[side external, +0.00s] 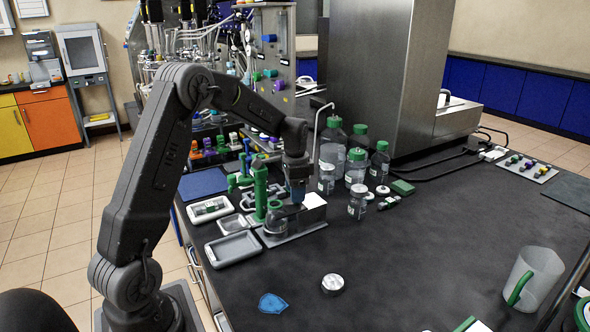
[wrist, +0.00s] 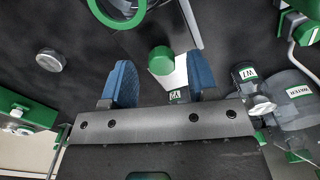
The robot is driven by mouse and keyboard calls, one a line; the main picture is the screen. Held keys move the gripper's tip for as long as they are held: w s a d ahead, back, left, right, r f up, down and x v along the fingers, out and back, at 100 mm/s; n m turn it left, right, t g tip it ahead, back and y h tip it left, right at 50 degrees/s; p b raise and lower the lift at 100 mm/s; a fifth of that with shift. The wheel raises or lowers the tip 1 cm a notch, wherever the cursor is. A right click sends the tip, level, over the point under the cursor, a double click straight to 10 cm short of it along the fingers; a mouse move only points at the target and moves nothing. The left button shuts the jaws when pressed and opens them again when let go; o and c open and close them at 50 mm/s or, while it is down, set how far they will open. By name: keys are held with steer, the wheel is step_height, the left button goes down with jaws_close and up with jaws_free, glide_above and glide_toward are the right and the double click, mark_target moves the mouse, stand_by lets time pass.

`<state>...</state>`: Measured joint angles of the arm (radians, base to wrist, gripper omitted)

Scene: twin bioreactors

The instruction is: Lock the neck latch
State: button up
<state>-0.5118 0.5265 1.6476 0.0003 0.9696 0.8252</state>
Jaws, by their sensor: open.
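My gripper (side external: 297,197) points down over a small metal stand (side external: 300,233), close to its white block (side external: 314,201). A green upright post (side external: 260,188) and a small glass vessel with a green top (side external: 275,220) are to its left. In the wrist view my gripper (wrist: 161,78) has its two blue fingers apart. A round green knob (wrist: 161,60) shows between them in the picture, with a white piece (wrist: 178,74) beside it. I cannot tell its depth relative to the fingertips. The neck latch cannot be told apart clearly, nor its position.
Bottles with green caps (side external: 332,145) stand close behind and right of the gripper. A round white-topped piece (side external: 333,283), a blue piece (side external: 272,303) and a clear jug (side external: 530,279) are on the dark bench. The bench's middle right is clear.

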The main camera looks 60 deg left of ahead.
step_height(320, 180, up, 13)
steer(key=shift+f, duration=0.15)
stand_by(0.4)
steer(key=s+d+r+n+t, duration=0.1)
steer(key=s+d+r, duration=0.25)
steer(key=d, duration=0.35)
steer(key=s+d+r+t, duration=0.1)
steer(key=s+d+r, duration=0.1)
steer(key=s+d, duration=0.35)
steer(key=s+d+f+n+t, duration=0.2)
steer(key=s+d+f+t, duration=0.1)
steer(key=s+d, duration=0.8)
steer(key=s+f, duration=0.1)
steer(key=s, duration=0.1)
steer(key=shift+s+n+t, duration=0.3)
